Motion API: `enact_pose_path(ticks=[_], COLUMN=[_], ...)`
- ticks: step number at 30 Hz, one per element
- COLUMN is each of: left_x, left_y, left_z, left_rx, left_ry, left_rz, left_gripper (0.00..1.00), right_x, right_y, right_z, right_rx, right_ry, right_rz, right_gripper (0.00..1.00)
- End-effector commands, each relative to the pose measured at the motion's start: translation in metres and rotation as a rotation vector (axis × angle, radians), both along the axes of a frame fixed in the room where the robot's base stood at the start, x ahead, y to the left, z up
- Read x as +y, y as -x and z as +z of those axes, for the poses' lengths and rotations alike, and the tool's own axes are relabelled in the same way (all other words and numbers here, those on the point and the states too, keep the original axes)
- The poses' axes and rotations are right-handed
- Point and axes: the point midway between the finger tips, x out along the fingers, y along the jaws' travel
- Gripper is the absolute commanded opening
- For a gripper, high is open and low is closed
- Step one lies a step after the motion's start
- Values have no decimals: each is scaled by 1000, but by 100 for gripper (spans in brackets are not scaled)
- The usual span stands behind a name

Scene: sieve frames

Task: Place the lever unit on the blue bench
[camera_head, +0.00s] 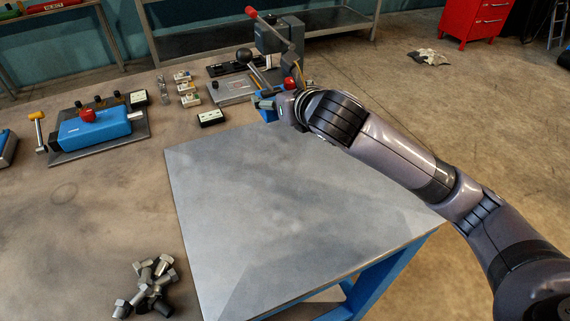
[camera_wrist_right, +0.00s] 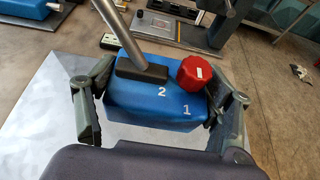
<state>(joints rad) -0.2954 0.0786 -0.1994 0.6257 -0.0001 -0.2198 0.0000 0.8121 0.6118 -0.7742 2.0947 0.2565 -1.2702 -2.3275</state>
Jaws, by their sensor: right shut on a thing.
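The lever unit is a blue box (camera_wrist_right: 155,102) with a grey lever, a red knob and the numbers 1 and 2. In the right wrist view it sits between both fingers of my right gripper (camera_wrist_right: 158,112), which is shut on it. In the head view the unit (camera_head: 264,112) is mostly hidden behind my right wrist, at the far edge of the blue bench. The bench has a bare grey top (camera_head: 270,215) and blue legs. I cannot tell whether the unit touches anything below. My left gripper is not in view.
Left of the bench top, a brown surface holds a blue fixture (camera_head: 95,133) on a dark plate and a pile of bolts (camera_head: 148,286). Small blocks (camera_head: 188,92) and a grey press (camera_head: 278,35) with a red-tipped handle stand beyond. The bench top is clear.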

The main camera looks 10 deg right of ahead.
Motion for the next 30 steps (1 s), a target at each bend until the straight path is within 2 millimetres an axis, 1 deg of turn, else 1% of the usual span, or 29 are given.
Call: enact_pose_path(ticks=[1, 3, 9, 12, 15, 20, 27, 30], left_x=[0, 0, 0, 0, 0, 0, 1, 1], left_y=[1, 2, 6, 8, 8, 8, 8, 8], left_z=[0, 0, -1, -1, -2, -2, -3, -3], left_rx=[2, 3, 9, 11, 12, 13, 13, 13], left_ry=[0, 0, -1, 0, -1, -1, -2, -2], left_rz=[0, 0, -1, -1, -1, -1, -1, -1], left_gripper=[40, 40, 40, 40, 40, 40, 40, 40], right_x=[0, 0, 0, 0, 0, 0, 1, 0], right_y=[1, 1, 1, 0, 0, 0, 0, 0], right_z=[-15, -34, -85, -105, -119, -130, -164, -170], right_rx=[6, 6, 2, 1, -2, -4, -2, -5], right_ry=[-2, -2, -2, -3, -1, -3, -4, -2], right_rz=[0, 0, -1, -1, -1, -1, 0, 0], right_gripper=[28, 28, 28, 28, 28, 28, 28, 28])
